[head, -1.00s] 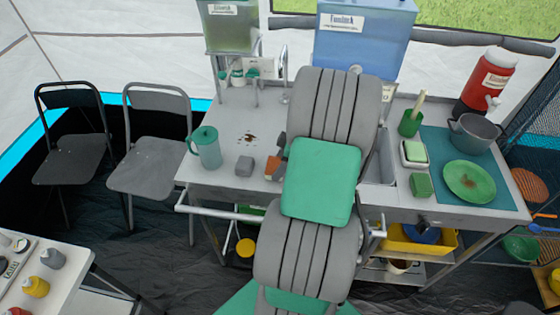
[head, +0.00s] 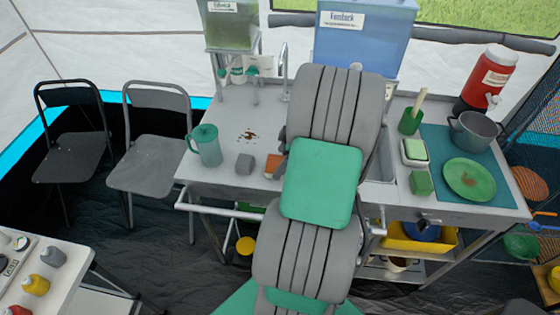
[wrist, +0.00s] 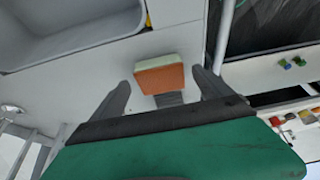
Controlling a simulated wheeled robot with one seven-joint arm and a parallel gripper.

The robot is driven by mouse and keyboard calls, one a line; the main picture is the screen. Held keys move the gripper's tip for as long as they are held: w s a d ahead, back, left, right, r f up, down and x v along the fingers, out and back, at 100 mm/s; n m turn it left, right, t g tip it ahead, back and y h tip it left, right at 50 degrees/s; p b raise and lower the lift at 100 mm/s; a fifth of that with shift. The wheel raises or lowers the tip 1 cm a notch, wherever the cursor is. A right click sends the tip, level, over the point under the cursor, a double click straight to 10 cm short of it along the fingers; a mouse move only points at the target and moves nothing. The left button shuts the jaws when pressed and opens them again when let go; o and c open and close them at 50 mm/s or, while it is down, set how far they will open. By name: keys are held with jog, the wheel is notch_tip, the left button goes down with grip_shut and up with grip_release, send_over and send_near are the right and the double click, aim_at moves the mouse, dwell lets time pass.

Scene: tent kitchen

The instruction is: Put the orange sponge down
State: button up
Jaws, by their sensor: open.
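The orange sponge (head: 272,166) lies on the grey counter, partly hidden by my arm in the head view. In the wrist view the orange sponge (wrist: 160,80) shows an orange side and a pale layer. My gripper (wrist: 161,77) is open, with one finger on each side of the sponge and visible gaps between. In the head view my gripper is mostly hidden behind my green and grey arm.
A sink basin (wrist: 70,30) shows in the wrist view.

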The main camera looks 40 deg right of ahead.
jog(key=v, duration=1.1)
jog(key=w+a+r+m+h, duration=0.1)
jog(key=w+a, duration=0.2)
jog(key=a, duration=0.5)
jog(key=w+a+r+m, duration=0.1)
jog(key=w+a+m, duration=0.15)
jog(key=a, duration=0.55)
jog(key=s+a+m+h, duration=0.1)
jog(key=s+a+m, duration=0.3)
jog(key=a, duration=1.1)
jog(key=shift+s+a+f+h+b, duration=0.15)
jog(key=shift+s+h+b, duration=0.2)
jog(key=shift+s, duration=0.7)
jog(key=shift+c, duration=0.4)
